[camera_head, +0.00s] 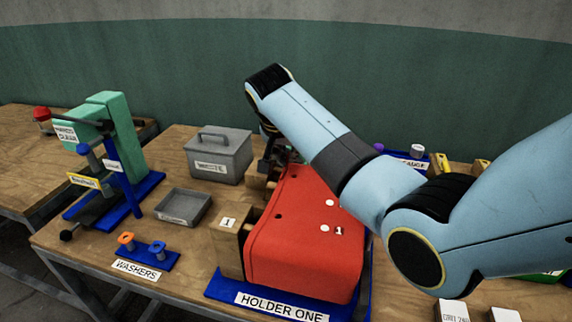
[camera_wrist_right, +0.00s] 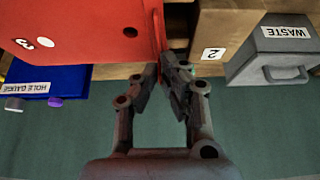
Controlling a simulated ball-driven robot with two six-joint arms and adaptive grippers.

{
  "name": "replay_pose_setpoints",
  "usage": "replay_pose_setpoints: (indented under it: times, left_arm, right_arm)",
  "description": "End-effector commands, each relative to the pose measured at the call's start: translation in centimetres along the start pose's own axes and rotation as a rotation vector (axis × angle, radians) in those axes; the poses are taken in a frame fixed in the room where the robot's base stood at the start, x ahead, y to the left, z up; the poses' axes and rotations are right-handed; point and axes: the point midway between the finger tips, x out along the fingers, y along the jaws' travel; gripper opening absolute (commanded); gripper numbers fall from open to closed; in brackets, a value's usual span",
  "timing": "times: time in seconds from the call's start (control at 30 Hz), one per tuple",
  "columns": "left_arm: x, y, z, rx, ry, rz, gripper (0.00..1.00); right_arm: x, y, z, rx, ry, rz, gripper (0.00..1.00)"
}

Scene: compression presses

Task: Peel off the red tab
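A large red moulded part (camera_head: 305,235) sits in the blue holder (camera_head: 225,285) labelled HOLDER ONE. In the right wrist view the red part (camera_wrist_right: 85,30) fills the upper left, and a thin red tab (camera_wrist_right: 159,38) stands along its edge. My right gripper (camera_wrist_right: 162,72) has its two fingertips close together, with the lower end of the tab between them; it looks shut on it. In the head view my right gripper (camera_head: 270,165) is at the far end of the red part, partly hidden by it. My left gripper is not in view.
A grey lidded WASTE box (camera_head: 218,155) stands left of my right gripper. A grey tray (camera_head: 184,206), a washers stand (camera_head: 145,258) and a green press (camera_head: 115,135) are further left. Wooden blocks (camera_head: 228,245) flank the red part. A blue hole gauge (camera_wrist_right: 60,78) is nearby.

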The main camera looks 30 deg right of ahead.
Motion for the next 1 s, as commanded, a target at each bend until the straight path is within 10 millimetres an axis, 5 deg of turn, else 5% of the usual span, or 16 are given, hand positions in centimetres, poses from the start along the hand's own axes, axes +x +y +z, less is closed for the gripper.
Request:
replay_pose_setpoints:
  times: [0.5, 1.0]
  left_arm:
    - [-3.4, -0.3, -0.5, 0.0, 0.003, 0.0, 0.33]
    - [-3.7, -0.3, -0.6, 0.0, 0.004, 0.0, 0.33]
  right_arm:
    - [-2.9, 0.0, -1.6, 0.0, 0.001, -0.001, 0.0]
    - [-5.0, 0.0, -2.8, 0.0, 0.001, 0.0, 0.0]
